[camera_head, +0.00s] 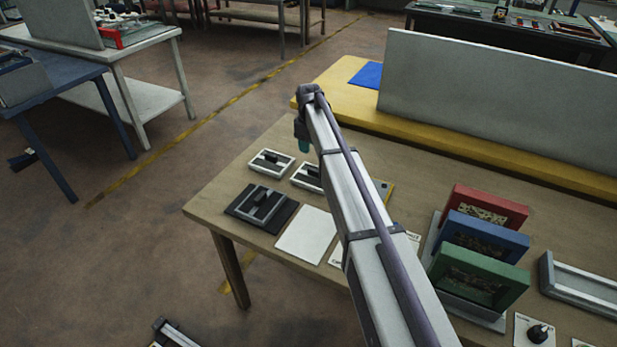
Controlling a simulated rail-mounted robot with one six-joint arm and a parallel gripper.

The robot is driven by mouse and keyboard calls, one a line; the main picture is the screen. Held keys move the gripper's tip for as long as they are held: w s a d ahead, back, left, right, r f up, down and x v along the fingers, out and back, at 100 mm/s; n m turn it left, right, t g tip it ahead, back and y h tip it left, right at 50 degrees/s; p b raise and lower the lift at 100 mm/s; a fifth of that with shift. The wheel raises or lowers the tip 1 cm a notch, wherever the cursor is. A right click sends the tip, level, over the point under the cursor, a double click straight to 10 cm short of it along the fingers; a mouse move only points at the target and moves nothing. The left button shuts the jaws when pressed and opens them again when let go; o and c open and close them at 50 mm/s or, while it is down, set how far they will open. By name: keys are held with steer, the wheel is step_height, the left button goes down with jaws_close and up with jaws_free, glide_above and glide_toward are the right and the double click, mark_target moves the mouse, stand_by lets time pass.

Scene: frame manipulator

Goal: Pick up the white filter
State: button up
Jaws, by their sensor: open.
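Two small white-framed pieces with black handles lie on the wooden table; they look like the white filters. The left white-framed piece (271,164) is in full view near the table's far left edge. The right white-framed piece (306,177) is partly hidden behind my arm. My gripper (304,146) hangs at the end of my arm, above and beyond these pieces in the picture. It is open, and nothing shows in it. Its fingers are small and partly hidden, and its exact height above the table is hard to tell.
A dark plate with a grey-framed piece (262,206) and a white sheet (308,234) lie nearer. Red (486,206), blue (485,238) and green (478,277) frames stand in a rack at right. A grey panel (500,100) rises behind. My arm hides the table's middle.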

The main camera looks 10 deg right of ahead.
mark_target(310, 168)
steer(key=shift+n, duration=0.5)
steer(key=f+b, duration=0.3)
steer(key=s+f+b, duration=0.1)
steer(key=f+b, duration=0.7)
steer(key=shift+s+d, duration=0.1)
steer(key=shift+s, duration=0.05)
steer(key=shift+r, duration=0.35)
jaws_close()
